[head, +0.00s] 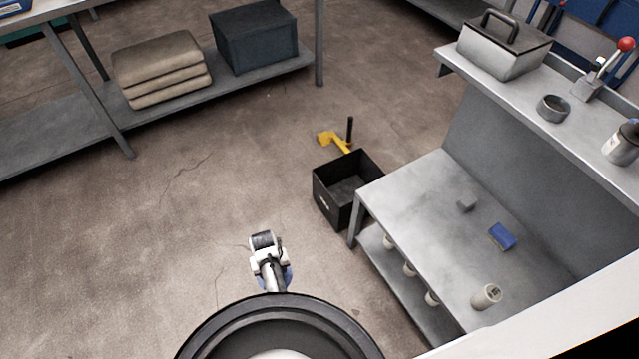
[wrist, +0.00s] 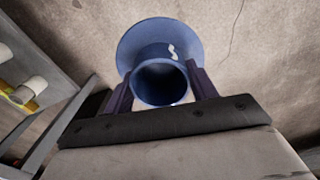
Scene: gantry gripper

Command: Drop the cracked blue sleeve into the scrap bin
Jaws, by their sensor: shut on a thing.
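The blue sleeve (wrist: 133,42) shows in the wrist view as a short tube with a wide flange. My gripper (wrist: 159,78) is shut on it, with a dark finger on each side of the tube. A small pale mark shows on the tube; I cannot tell if it is the crack. In the head view my arm's end hangs over open floor at lower centre, and the sleeve cannot be made out clearly there. A black open-topped box, seemingly the scrap bin (head: 332,207), stands on the floor to the right of and beyond my arm's end.
A grey metal bench (head: 415,195) stands right beside the bin, with a blue block (head: 502,236) and a pale cylinder (head: 487,296) on it. A yellow object (head: 326,139) lies behind the bin. Floor left of the bin is clear.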

